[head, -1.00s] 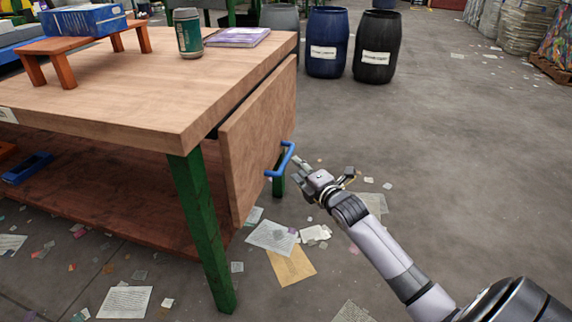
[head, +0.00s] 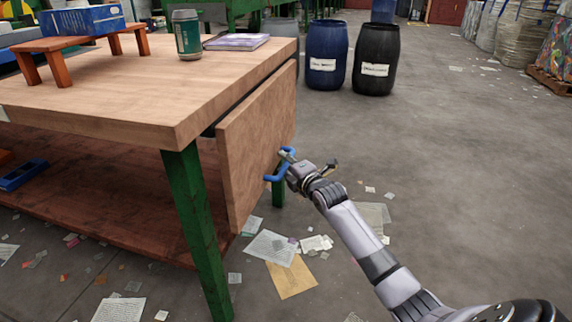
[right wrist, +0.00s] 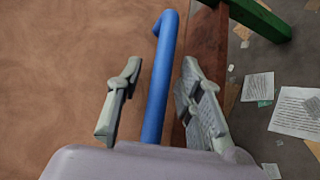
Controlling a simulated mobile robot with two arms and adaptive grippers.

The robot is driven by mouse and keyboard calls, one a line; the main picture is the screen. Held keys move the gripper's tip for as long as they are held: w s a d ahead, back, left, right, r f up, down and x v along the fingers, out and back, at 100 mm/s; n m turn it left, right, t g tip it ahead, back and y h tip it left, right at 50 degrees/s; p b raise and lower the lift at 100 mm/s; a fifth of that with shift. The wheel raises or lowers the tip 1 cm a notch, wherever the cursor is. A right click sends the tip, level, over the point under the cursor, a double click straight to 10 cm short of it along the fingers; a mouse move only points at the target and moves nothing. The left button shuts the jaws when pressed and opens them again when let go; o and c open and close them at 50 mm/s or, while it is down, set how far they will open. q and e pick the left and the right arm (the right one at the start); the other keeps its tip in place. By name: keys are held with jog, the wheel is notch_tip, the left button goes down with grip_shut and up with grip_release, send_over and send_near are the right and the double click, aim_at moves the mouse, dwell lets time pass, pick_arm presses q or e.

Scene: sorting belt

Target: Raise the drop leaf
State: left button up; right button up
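The drop leaf (head: 253,148) is a wooden panel hanging down at the right side of the workbench (head: 150,100). A blue bar handle (head: 272,178) is fixed on its outer face. My right gripper (head: 287,158) is at the handle. In the right wrist view the two fingers of the right gripper (right wrist: 155,100) are apart, with the blue handle (right wrist: 160,75) running between them. A gap shows between the handle and each finger. The leaf's face (right wrist: 60,60) fills the left of that view. My left gripper is not in view.
On the bench top stand a green can (head: 186,35), a purple packet (head: 238,42) and a small wooden riser (head: 82,52) with a blue box (head: 82,20). Blue (head: 327,55) and black (head: 376,58) barrels stand behind. Papers (head: 270,248) litter the floor.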

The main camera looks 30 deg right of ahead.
grip_shut()
dwell(0.7)
